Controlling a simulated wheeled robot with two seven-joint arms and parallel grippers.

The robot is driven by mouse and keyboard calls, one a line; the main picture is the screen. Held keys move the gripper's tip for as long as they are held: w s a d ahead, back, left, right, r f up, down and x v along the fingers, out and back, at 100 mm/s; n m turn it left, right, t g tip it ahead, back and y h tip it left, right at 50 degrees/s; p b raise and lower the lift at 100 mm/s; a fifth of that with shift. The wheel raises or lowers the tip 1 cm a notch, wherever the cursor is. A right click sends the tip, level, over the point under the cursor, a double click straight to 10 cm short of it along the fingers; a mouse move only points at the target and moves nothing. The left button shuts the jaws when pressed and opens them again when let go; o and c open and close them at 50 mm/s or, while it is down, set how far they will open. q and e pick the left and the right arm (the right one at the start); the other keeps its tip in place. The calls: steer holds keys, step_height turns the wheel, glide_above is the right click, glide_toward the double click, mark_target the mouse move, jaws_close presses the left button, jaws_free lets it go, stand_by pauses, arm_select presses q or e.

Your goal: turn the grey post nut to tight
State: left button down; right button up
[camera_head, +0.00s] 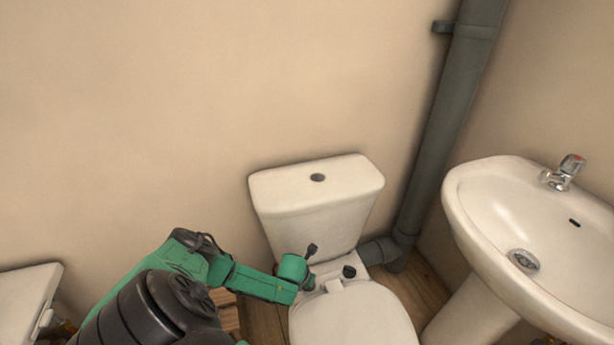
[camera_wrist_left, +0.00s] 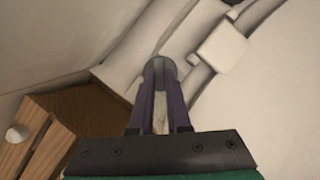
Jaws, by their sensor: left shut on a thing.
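The grey post nut (camera_wrist_left: 165,60) shows in the left wrist view as a small round grey piece at the back of the toilet bowl. My left gripper (camera_wrist_left: 159,73) is shut on it, with its two dark fingers reaching up to it. The fingertips hide part of the nut, and I cannot tell how tight it is. In the head view my green left arm reaches in from the left to the seat hinge area, where the wrist hides the nut. My right gripper is in neither view.
The toilet cistern (camera_head: 318,190) stands behind the toilet seat (camera_head: 352,318). A second dark post (camera_head: 349,271) sits right of my left wrist. A grey pipe (camera_head: 440,130) and a basin (camera_head: 530,225) are at right.

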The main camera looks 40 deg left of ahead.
arm_select(q)
steer(key=shift+s+f, duration=0.1)
steer(key=shift+s, duration=0.05)
steer(key=c, duration=0.9)
jaws_free()
steer(key=shift+o, duration=0.2)
steer(key=p+v, duration=0.5)
steer(key=v, duration=0.9)
steer(key=shift+r, duration=0.25)
